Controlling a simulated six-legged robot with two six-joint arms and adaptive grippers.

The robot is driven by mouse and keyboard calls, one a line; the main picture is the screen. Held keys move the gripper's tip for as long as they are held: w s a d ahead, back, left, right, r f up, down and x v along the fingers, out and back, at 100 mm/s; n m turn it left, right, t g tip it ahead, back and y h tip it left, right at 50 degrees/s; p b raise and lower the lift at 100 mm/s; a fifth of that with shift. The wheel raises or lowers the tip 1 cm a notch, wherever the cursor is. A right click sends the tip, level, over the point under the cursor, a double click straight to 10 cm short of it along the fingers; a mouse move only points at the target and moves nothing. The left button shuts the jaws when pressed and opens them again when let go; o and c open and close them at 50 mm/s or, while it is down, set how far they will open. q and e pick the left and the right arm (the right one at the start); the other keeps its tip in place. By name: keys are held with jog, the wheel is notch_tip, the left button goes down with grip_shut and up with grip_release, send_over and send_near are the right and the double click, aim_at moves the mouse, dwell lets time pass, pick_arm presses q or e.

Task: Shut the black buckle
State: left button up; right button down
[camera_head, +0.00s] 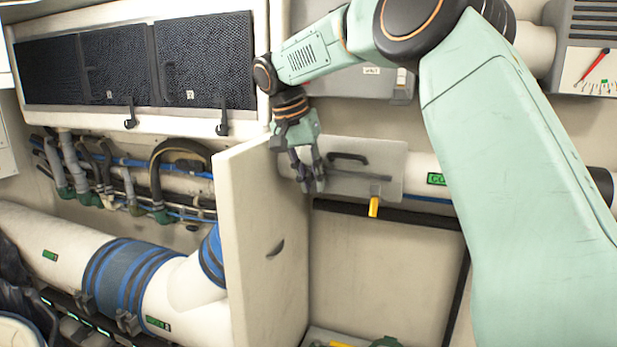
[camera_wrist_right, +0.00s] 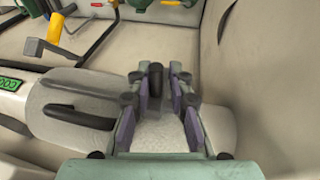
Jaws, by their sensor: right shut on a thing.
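My right gripper (camera_head: 310,172) reaches down from above to the left end of a grey plate (camera_head: 385,160) on the white pipe. In the right wrist view its fingers (camera_wrist_right: 158,100) close around a short upright black piece, which I take for the black buckle (camera_wrist_right: 155,80). Most of the buckle is hidden by the fingers, so its exact position is unclear. A black curved handle (camera_head: 348,157) sits on the plate beside the gripper; it also shows in the right wrist view (camera_wrist_right: 78,117). My left gripper is not in view.
A cream panel (camera_head: 262,245) stands upright just left of the gripper. A yellow-handled lever (camera_head: 374,206) hangs right of it. Mesh-fronted lockers (camera_head: 135,62) with black latches (camera_head: 222,125) are at upper left. Large pipes (camera_head: 60,240) run below.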

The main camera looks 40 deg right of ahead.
jog(key=shift+d+r+y, duration=0.15)
jog(key=shift+r+y, duration=0.15)
dwell(0.4)
jog(key=c, duration=1.5)
grip_release()
jog(key=shift+c, duration=0.2)
jog(key=shift+o, duration=0.8)
jog(key=shift+s+d+f, duration=0.1)
jog(key=shift+s+d, duration=0.1)
jog(key=shift+s, duration=0.1)
jog(key=shift+w+a, duration=0.25)
jog(key=shift+w, duration=0.05)
jog(key=v, duration=1.1)
jog(key=shift+r, duration=0.45)
jog(key=shift+s+r, duration=0.1)
jog(key=shift+s, duration=0.2)
jog(key=shift+w, duration=0.25)
